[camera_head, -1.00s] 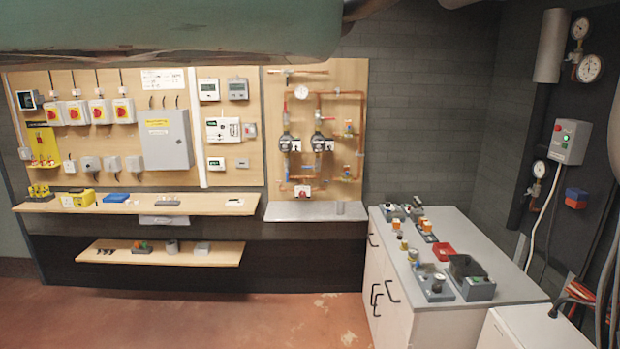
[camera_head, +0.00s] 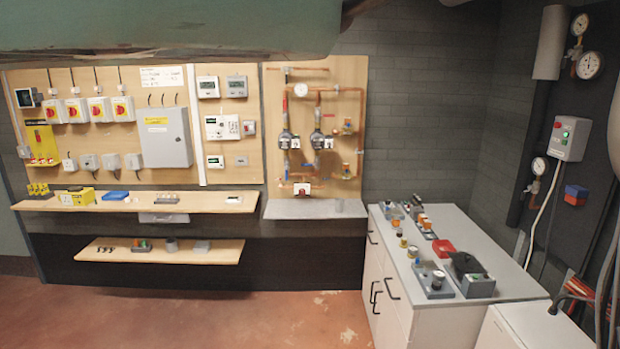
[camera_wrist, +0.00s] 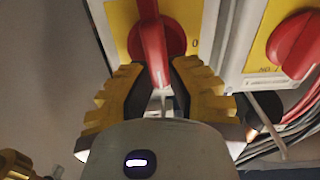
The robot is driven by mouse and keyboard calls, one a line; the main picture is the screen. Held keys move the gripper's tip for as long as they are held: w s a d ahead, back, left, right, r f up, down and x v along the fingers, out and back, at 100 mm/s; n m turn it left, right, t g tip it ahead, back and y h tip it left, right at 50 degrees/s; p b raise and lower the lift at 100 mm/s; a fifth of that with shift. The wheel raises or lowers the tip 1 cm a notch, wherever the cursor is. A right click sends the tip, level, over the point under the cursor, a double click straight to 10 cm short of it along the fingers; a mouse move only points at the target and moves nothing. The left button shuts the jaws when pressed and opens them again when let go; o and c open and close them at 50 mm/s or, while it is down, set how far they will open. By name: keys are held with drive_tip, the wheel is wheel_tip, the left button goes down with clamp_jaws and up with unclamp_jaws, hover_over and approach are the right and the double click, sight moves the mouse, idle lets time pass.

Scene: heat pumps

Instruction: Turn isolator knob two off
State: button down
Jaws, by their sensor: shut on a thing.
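In the wrist view, a red isolator knob (camera_wrist: 151,42) stands out from a yellow plate on a pale box. A "0" mark shows on the plate to the right of the knob. My gripper (camera_wrist: 160,88) is shut on the knob's handle, with a yellow-and-black finger on each side. The handle points roughly down the picture, towards my palm. A second isolator with a red knob (camera_wrist: 296,44) on a yellow plate is to the right, clear of my fingers. My gripper is not visible in the head view, and I cannot tell the held knob's number.
Grey cables (camera_wrist: 290,140) run below the right isolator, close to my right finger. In the head view, several red-and-yellow isolators (camera_head: 98,109) are on a wooden board, with a grey cabinet (camera_head: 165,140) to their right. A bench (camera_head: 480,245) holds parts. Red floor is clear in front.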

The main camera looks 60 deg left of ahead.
drive_tip(key=shift+w+a+f+n+b, duration=0.25)
drive_tip(key=shift+n+b, duration=0.4)
drive_tip(key=shift+n, duration=2.2)
drive_tip(key=shift+w+a+f+n+b, duration=0.1)
drive_tip(key=shift+a+f+n+b, duration=0.35)
drive_tip(key=shift+n, duration=2.35)
drive_tip(key=shift+w+a+f+n+b, duration=0.25)
drive_tip(key=shift+n+b, duration=0.6)
drive_tip(key=shift+n, duration=2)
drive_tip(key=shift+s+d+f, duration=0.1)
drive_tip(key=shift+d, duration=0.05)
drive_tip(key=c, duration=0.9)
unclamp_jaws()
drive_tip(key=v, duration=1.2)
